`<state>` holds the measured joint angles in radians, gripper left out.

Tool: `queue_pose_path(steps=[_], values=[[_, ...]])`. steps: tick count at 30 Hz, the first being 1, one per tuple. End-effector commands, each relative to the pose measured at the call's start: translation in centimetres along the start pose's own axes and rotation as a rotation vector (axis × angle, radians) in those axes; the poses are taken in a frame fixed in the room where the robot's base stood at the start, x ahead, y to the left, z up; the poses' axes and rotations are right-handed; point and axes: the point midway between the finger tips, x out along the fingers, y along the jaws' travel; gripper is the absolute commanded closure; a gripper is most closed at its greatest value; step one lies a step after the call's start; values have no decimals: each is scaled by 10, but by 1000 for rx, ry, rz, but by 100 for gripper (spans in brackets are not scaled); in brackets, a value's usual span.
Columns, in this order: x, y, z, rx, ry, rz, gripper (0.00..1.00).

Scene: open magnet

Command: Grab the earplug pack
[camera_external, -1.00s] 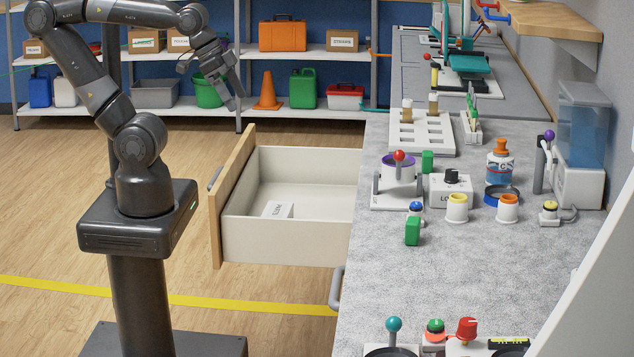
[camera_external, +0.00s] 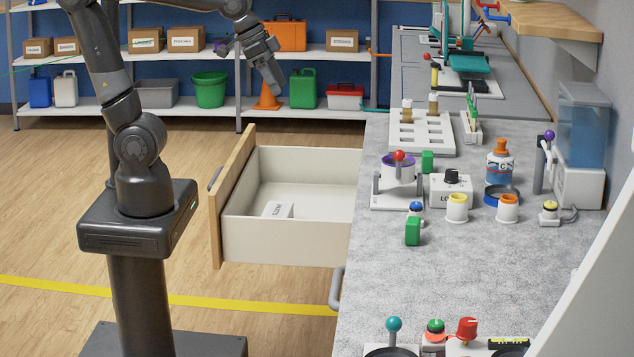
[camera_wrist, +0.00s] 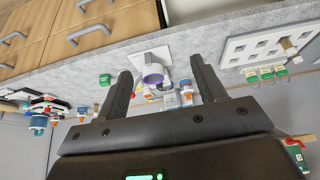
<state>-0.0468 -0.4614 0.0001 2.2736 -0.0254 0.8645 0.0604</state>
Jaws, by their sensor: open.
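A small white box with dark lettering (camera_external: 277,210) lies on the floor of the open drawer (camera_external: 285,240), near its front. It is the only thing I see in the drawer; the lettering is too small to read, so I cannot confirm it is the earplug pack. My gripper (camera_external: 277,84) is open and empty, raised well above and behind the drawer in the external view, angled downward. In the wrist view my gripper's two fingers (camera_wrist: 161,67) are spread apart with nothing held between them. The white box is not visible in the wrist view.
The grey counter (camera_external: 440,285) right of the drawer holds a purple-rimmed device (camera_external: 398,172), green blocks (camera_external: 412,232), a bottle (camera_external: 499,165) and a white rack (camera_external: 421,133). The wooden drawer front (camera_external: 232,195) stands out into the room. Shelves (camera_external: 190,112) stand behind my arm.

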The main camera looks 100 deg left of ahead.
Motion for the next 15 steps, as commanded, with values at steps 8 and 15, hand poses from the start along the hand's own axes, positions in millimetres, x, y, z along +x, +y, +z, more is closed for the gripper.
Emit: queue_pose_path(steps=[8, 15], values=[[44, -20, -87, -1, -27, -1, 36], [99, -43, -151, -2, -45, 0, 36]])
